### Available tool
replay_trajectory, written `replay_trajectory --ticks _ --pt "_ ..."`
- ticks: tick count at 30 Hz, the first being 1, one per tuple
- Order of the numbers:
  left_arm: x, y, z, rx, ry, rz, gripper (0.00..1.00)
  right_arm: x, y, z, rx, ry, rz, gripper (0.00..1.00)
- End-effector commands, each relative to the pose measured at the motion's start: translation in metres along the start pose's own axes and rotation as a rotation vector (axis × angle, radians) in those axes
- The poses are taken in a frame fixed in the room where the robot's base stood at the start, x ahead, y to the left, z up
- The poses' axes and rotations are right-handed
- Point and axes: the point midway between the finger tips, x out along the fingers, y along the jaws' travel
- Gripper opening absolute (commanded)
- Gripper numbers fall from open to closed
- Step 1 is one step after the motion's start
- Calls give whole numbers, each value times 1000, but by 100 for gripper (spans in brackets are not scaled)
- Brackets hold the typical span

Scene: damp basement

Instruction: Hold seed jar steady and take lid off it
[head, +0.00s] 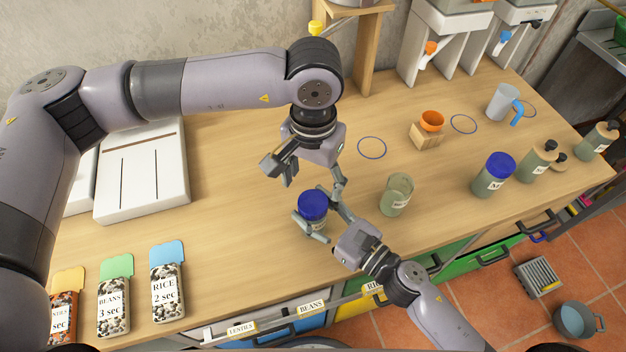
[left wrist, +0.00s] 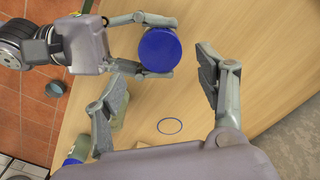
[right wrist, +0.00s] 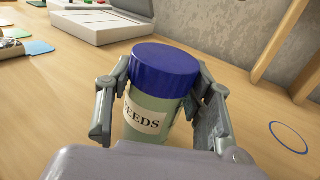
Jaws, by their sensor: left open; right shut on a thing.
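The seed jar (head: 318,226) stands upright on the wooden counter, with its blue lid (head: 313,203) on top. In the right wrist view the jar (right wrist: 150,116) is pale green with a label whose visible letters read "EEDS"; the blue lid (right wrist: 166,68) sits on it. My right gripper (head: 322,222) is shut around the jar's body, below the lid, one finger on each side. My left gripper (head: 308,180) is open above the jar, pointing down. In the left wrist view the lid (left wrist: 159,49) appears between and beyond my open left fingers, not touched by them.
An open green jar (head: 397,195) stands right of my right gripper. Another blue-lidded jar (head: 492,175) and several beige-lidded bottles stand farther right.

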Motion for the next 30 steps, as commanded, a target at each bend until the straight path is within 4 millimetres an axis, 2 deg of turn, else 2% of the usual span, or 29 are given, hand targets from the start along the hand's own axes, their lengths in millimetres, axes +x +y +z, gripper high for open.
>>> replay_trajectory --ticks 6,12,18,25,30 --pt "35 0 0 -2 -3 1 65 0 0 0 1 1 0 0" --pt "60 0 0 -1 -2 1 65 0 0 0 1 1 0 0" --pt "70 0 0 0 0 1 65 0 0 0 1 1 0 0" --pt "70 0 0 0 0 1 64 0 0 0 1 1 0 0" --pt "70 0 0 0 1 0 53 0 0 0 1 1 0 0"
